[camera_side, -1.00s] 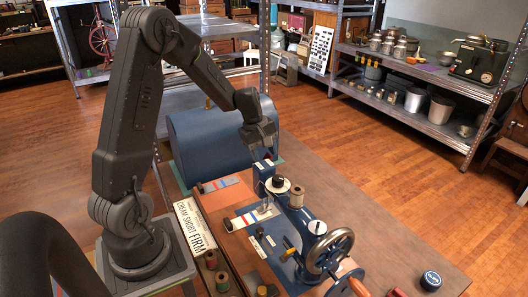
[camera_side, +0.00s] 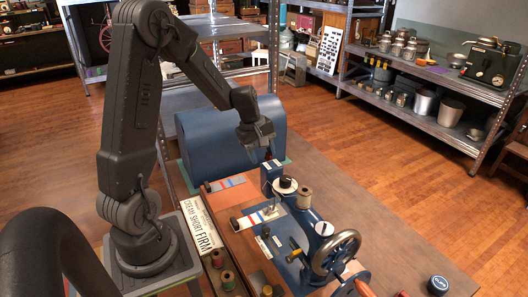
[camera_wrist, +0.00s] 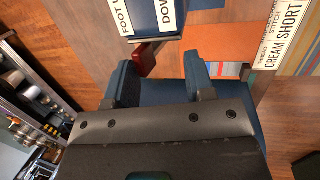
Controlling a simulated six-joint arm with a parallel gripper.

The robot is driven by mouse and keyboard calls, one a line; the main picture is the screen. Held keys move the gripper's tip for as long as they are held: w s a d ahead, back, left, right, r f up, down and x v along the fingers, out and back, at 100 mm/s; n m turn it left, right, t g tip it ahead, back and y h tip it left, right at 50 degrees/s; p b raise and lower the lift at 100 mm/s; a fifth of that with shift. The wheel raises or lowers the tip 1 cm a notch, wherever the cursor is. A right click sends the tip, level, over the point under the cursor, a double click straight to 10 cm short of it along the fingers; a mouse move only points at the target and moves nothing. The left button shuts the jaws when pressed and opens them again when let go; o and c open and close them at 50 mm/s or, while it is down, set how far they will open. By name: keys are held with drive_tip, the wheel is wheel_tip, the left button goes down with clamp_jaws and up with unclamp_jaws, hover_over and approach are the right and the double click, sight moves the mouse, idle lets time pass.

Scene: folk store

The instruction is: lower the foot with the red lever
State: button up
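The blue sewing machine (camera_side: 312,232) stands on the wooden table below my gripper. In the wrist view its dark blue head (camera_wrist: 158,22) carries white labels (camera_wrist: 166,12), partly cut off, reading "FOOT L" and "DOW". The red lever (camera_wrist: 147,60) sticks out from the head toward my gripper (camera_wrist: 160,62). My gripper is open, and the lever shows between its two fingers, nearer the left one. I cannot tell whether they touch. In the side view my gripper (camera_side: 266,153) is just above and behind the machine head. The foot is too small to judge its height there.
A striped cloth strip (camera_side: 260,217) lies at the machine's bed. A large blue rounded case (camera_side: 220,140) stands close behind my gripper. A handwheel (camera_side: 335,252), a "CREAM SHORT FIRM" card (camera_side: 199,225) and thread spools (camera_side: 227,280) are near. The table's right side is mostly clear.

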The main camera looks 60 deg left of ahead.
drive_tip(key=shift+s+f, duration=0.3)
drive_tip(key=shift+s, duration=0.45)
drive_tip(key=shift+s+f, duration=0.35)
drive_tip(key=shift+s, duration=0.45)
drive_tip(key=shift+s+f, duration=0.3)
drive_tip(key=shift+s, duration=0.55)
drive_tip(key=shift+w+r, duration=0.35)
drive_tip(key=shift+w, duration=0.45)
drive_tip(key=shift+r, duration=0.15)
drive_tip(key=v, duration=0.7)
drive_tip(key=shift+r, duration=0.35)
